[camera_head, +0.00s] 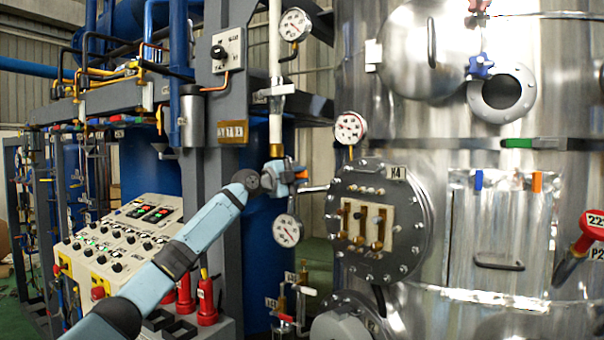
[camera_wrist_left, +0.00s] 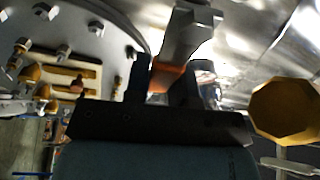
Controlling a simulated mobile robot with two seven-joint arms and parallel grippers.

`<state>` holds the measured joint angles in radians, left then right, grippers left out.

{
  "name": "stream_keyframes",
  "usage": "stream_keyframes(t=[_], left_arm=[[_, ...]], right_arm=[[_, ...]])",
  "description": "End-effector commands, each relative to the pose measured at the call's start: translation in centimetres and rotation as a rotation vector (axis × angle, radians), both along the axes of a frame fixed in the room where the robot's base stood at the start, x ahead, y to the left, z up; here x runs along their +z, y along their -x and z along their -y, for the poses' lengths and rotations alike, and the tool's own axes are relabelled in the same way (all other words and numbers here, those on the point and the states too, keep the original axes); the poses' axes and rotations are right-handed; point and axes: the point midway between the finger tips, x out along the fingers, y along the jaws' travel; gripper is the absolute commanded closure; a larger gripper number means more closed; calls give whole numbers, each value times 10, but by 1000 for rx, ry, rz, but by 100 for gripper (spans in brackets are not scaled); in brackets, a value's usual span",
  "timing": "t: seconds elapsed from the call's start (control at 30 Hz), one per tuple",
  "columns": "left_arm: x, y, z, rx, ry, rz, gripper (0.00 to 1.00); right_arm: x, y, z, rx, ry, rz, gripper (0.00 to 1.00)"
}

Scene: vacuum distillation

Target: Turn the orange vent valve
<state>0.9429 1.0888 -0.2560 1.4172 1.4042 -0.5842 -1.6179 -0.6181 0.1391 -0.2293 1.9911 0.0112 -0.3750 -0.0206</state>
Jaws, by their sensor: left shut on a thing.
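The orange vent valve (camera_head: 301,175) sits on the pipework left of the round bolted flange, just under the white vertical pipe. My left gripper (camera_head: 289,178) reaches it from the lower left and hides part of it. In the left wrist view, the orange valve piece (camera_wrist_left: 166,77) lies between the two dark fingers of my left gripper (camera_wrist_left: 162,82), which are shut on it. A grey metal part extends beyond it. My right gripper is in neither view.
Pressure gauges sit above and below the valve, the lower one (camera_head: 287,230) close under my gripper. The bolted flange (camera_head: 412,215) on the steel tank is close to the right. A control panel (camera_head: 120,240) stands left, behind my arm. A brass octagonal part (camera_wrist_left: 284,107) is right of the fingers.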

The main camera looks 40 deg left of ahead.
Motion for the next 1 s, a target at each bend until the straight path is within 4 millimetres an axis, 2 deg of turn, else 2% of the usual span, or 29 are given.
stream_keyframes(t=[0.4,0.97,1.0], left_arm=[[-16,-1,3,-4,-197,-49,100],[-19,-1,3,-3,-233,-58,100],[-19,-1,3,-3,-233,-58,74]], right_arm=[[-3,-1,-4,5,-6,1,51],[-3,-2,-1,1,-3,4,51],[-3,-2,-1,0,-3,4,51]])
